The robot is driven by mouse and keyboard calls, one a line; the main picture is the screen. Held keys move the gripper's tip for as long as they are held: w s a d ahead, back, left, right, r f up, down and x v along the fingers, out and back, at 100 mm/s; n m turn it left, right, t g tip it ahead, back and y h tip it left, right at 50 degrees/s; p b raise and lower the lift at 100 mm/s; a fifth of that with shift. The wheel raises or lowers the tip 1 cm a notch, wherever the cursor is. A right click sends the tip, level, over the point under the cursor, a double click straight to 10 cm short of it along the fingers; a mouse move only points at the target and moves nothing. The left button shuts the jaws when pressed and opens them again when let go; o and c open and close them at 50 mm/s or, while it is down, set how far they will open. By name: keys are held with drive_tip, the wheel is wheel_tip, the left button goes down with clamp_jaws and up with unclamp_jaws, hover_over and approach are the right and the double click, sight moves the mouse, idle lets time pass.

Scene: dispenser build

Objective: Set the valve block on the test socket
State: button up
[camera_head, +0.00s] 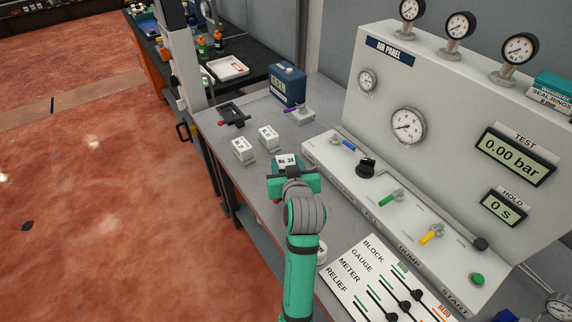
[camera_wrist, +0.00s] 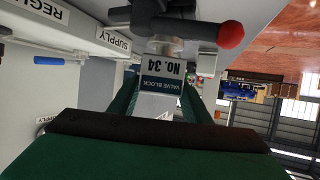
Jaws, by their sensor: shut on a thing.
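The valve block (camera_wrist: 160,85), marked "No. 34", is held between my fingers in the wrist view, its label upside down there. In the head view its white label (camera_head: 286,160) shows at my gripper (camera_head: 292,178), above the bench beside the panel's front ledge. My gripper is shut on the block. A dark bar with a red ball end (camera_wrist: 231,35) lies just beyond the block in the wrist view. I cannot tell whether it belongs to the block or to a fixture under it. My gripper and arm hide the bench below, and I cannot pick out the test socket for certain.
Two small white labelled pieces (camera_head: 243,150) (camera_head: 268,137) stand left of the block. Behind them are a black fixture with a red knob (camera_head: 232,115), a purple-handled piece (camera_head: 300,113) and a blue container (camera_head: 288,84). The air panel (camera_head: 450,110) borders the right; its ledge carries valve levers.

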drive_tip(key=shift+w+d+f, duration=0.1)
drive_tip(key=shift+f, duration=0.65)
idle(0.9)
drive_tip(key=shift+r, duration=0.35)
drive_tip(key=shift+r, duration=0.1)
drive_tip(key=shift+r, duration=0.35)
idle(0.7)
drive_tip(key=shift+f, duration=0.8)
idle(0.4)
drive_tip(key=o, duration=1.2)
